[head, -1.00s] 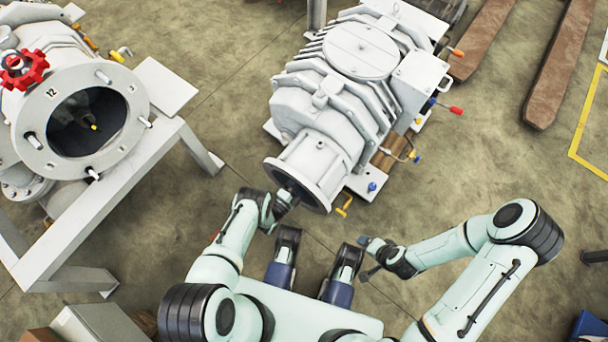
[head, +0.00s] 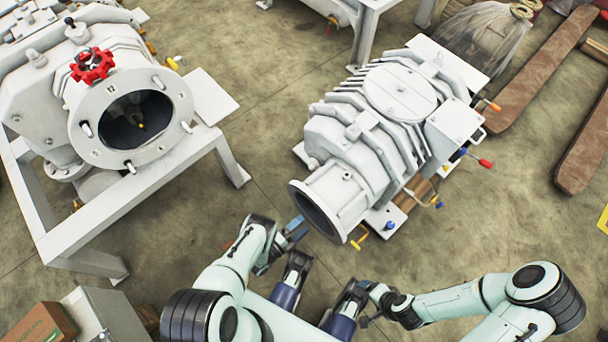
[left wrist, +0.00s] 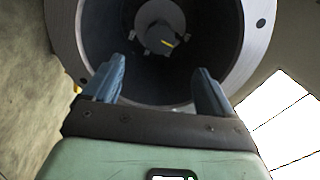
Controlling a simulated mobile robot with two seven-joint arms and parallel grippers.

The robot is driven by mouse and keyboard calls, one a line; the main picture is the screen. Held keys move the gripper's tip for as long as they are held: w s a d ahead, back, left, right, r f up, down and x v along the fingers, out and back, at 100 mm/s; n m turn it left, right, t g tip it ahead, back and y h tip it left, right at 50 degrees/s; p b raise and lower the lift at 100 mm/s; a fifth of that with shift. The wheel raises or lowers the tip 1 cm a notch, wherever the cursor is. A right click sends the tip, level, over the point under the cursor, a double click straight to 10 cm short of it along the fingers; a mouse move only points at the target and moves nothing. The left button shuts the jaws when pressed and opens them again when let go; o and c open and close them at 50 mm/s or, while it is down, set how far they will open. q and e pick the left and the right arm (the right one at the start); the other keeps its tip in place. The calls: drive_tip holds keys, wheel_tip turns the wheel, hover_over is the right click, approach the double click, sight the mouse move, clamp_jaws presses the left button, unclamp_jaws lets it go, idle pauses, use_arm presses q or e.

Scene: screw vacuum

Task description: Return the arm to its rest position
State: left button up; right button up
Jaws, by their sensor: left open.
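My left gripper (head: 296,228) is just outside the open round flange at the front of the white ribbed machine (head: 362,130), to the lower left of the opening in the head view. In the left wrist view its two blue fingers (left wrist: 159,88) are apart with nothing between them, facing the dark round bore (left wrist: 160,50). A small yellow-tipped part shows deep inside that bore. My right gripper (head: 368,300) is low in front of my body, small and partly merged with dark parts; its jaws cannot be made out.
A second white machine with a red handwheel (head: 92,66) and round opening stands on a white frame (head: 85,228) at left. Boxes (head: 45,325) lie at lower left. Brown beams (head: 535,75) lie at upper right.

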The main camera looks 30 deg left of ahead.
use_arm(q)
drive_tip(key=w+a+n+g+y, duration=0.4)
drive_tip(key=a+n+y, duration=0.15)
drive_tip(key=n, duration=0.25)
drive_tip(key=s+d+r+n+g+h, duration=0.1)
drive_tip(key=s+d+r+n+g, duration=0.3)
drive_tip(key=s+r+n+g, duration=0.3)
drive_tip(key=s+d+r+n+g+h, duration=0.1)
drive_tip(key=s+d+r+n+g, duration=0.3)
drive_tip(key=s+r+n, duration=0.35)
drive_tip(key=s+d+r+g+p, duration=0.1)
drive_tip(key=s+r+p, duration=0.1)
drive_tip(key=r+p, duration=0.6)
drive_tip(key=s+d+r+g+p, duration=0.1)
drive_tip(key=s+r+g+p, duration=0.1)
drive_tip(key=r+p, duration=0.6)
drive_tip(key=shift+s+d+r+h+p, duration=0.15)
drive_tip(key=shift+s+r+h+p, duration=0.25)
drive_tip(key=shift+s, duration=0.3)
use_arm(e)
drive_tip(key=s+a+r+g, duration=0.1)
drive_tip(key=s+r, duration=0.1)
drive_tip(key=r, duration=0.6)
drive_tip(key=s+a+r+g, duration=0.1)
drive_tip(key=r, duration=0.7)
drive_tip(key=shift+s+r+y, duration=0.3)
drive_tip(key=shift+s, duration=0.05)
use_arm(q)
drive_tip(key=shift+f+n, duration=0.15)
drive_tip(key=shift+n, duration=0.1)
